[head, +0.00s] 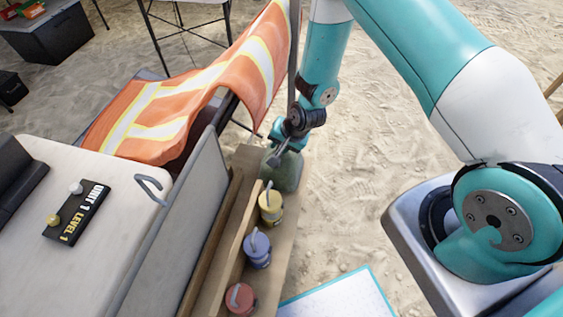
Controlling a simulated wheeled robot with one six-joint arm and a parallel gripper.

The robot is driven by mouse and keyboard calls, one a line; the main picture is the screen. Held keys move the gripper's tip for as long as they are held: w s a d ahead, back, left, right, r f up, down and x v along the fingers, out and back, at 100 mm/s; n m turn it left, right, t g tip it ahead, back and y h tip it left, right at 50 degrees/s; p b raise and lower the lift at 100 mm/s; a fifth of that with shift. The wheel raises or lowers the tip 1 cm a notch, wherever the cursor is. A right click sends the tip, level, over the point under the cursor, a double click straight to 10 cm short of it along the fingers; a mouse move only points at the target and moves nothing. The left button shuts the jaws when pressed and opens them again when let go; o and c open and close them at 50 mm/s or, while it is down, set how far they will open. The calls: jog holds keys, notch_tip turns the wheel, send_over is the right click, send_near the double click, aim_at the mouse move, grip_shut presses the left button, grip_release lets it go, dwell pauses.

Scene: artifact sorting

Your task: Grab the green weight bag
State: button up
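The green weight bag (289,174) is a dark green, rounded bag at the far end of a wooden shelf. My gripper (276,154) points down at the top of the green bag, partly in front of it. Its fingers overlap the top of the bag in the picture. I cannot tell whether they touch or grip it, and the bag's top is partly hidden.
A yellow bag (270,207), a blue bag (257,250) and a red bag (239,298) line the same shelf (283,224), nearer me. A grey panel (190,225) stands left of it. An orange striped cloth (165,118) hangs behind. Sand lies right.

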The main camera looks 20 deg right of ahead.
jog(key=shift+w+a+f, duration=0.1)
jog(key=shift+w+f, duration=0.05)
jog(key=shift+f, duration=0.25)
jog(key=shift+c, duration=0.4)
grip_shut()
dwell(0.7)
jog(key=shift+w+r, duration=0.1)
jog(key=shift+r, duration=0.05)
